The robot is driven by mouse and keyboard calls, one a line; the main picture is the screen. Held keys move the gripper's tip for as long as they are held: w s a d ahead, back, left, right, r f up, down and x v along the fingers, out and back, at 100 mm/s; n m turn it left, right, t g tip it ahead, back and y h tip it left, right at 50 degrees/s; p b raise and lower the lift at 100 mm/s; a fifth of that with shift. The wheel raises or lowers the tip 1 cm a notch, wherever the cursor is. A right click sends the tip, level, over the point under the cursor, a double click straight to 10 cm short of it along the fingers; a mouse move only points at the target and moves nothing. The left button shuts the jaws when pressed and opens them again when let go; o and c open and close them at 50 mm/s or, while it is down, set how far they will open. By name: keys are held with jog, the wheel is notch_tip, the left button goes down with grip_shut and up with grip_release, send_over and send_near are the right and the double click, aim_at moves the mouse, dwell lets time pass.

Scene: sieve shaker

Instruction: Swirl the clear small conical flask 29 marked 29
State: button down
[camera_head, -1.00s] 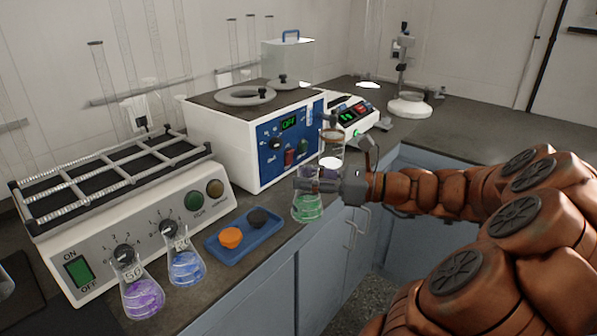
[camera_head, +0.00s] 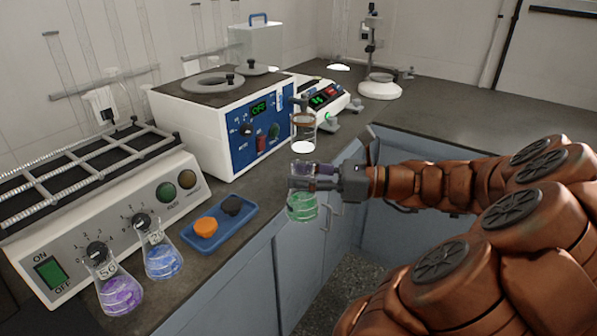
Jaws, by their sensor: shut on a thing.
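A clear small conical flask with green liquid (camera_head: 302,209) is held in my gripper (camera_head: 312,178). The jaws are shut around its upper part, and the flask hangs about upright in front of the bench edge, clear of the worktop. Its neck is partly hidden by the jaws, and I cannot read a mark on it.
A blue tray (camera_head: 222,232) holds an orange and a dark item. A shaker with a rack (camera_head: 120,215) and a white water bath (camera_head: 205,128) stand behind. A glass vessel (camera_head: 303,132) stands beyond my gripper. The right bench (camera_head: 480,122) is mostly clear.

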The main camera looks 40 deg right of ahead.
jog(key=shift+s+r+p, duration=0.2)
jog(key=shift+r+p, duration=2.35)
jog(key=shift+r, duration=0.05)
jog(key=shift+a, duration=0.1)
